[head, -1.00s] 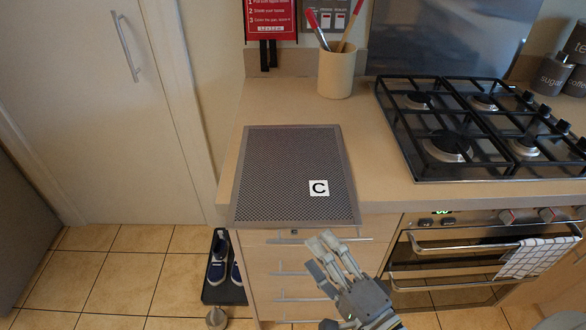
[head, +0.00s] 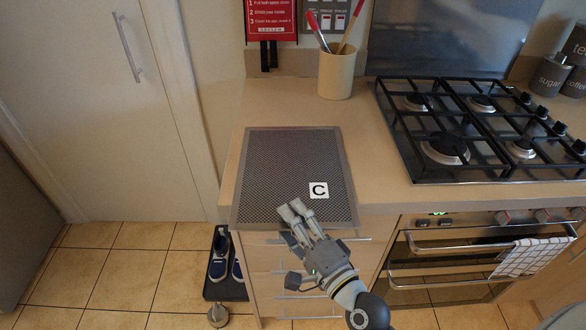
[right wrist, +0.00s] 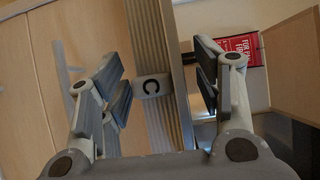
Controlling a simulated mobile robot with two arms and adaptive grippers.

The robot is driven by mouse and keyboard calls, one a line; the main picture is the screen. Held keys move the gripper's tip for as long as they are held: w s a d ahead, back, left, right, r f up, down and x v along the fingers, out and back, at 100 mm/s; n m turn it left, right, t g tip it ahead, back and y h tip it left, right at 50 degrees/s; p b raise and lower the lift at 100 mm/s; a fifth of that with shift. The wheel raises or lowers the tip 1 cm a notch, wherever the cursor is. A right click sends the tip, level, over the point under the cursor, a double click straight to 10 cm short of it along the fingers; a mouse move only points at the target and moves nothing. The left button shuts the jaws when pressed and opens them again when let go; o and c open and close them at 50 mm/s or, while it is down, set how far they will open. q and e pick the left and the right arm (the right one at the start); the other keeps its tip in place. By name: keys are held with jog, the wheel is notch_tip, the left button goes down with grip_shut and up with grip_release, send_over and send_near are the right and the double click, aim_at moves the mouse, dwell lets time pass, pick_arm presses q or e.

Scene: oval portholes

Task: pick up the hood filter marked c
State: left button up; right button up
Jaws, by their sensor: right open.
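The hood filter marked C (head: 270,165) is a flat grey mesh panel with a metal rim and a white C label near its front right. It lies on the counter, its front edge at the counter's front edge. My right gripper (head: 292,210) is open and empty, its fingertips overlapping the filter's front edge in the head view. In the right wrist view the filter (right wrist: 150,40) shows steeply foreshortened between the spread fingers (right wrist: 163,68), with the C label in the gap. I see no contact. My left gripper is not in view.
A gas hob (head: 450,125) is to the right, with an oven (head: 450,265) below it. A utensil pot (head: 336,72) stands behind the filter. Drawers (head: 270,262) are under the counter.

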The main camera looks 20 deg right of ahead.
jog(key=shift+c, duration=0.4)
grip_shut()
jog(key=shift+r, duration=0.45)
notch_tip(320, 180, up, 2)
jog(key=shift+r+p, duration=0.25)
jog(key=shift+p, duration=0.2)
jog(key=s+d+r+p, duration=0.2)
jog(key=s+r+p, duration=0.2)
jog(key=s+r, duration=0.1)
jog(key=s+d+r+p, duration=0.2)
jog(key=s+r+p, duration=0.2)
jog(key=s, duration=0.4)
jog(key=shift+d+r, duration=0.3)
jog(key=shift+r, duration=0.05)
